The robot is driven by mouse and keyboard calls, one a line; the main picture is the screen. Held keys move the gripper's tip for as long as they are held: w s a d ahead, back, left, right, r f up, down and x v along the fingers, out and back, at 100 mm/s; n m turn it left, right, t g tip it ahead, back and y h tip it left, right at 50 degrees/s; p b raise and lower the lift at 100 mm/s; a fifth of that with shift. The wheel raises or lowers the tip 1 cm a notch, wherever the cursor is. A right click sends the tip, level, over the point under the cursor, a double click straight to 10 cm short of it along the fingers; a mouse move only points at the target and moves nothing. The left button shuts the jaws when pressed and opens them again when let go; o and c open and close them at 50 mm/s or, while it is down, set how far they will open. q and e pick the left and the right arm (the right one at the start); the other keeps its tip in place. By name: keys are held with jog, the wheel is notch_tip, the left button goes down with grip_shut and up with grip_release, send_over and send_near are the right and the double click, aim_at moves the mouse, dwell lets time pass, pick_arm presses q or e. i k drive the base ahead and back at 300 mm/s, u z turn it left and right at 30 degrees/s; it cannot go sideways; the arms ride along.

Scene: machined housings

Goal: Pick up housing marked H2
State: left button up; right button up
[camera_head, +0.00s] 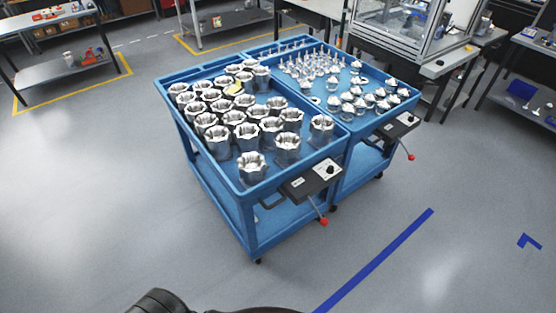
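Several silver machined housings with scalloped rims stand upright on the blue cart (216,167) left of centre. One housing (252,168) stands at the cart's near corner, and another housing (321,129) stands near its right edge. Neither of my grippers shows in the head view. Dark parts at the bottom edge look like my own body.
A second blue cart (362,147) adjoins on the right, holding small pointed metal parts (333,84). Control boxes with red-knobbed levers (323,221) stick out from both carts. A machine enclosure (412,30) stands behind. The floor in front and left is clear.

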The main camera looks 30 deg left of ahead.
aim_at(287, 145)
jog(key=u, duration=1.25)
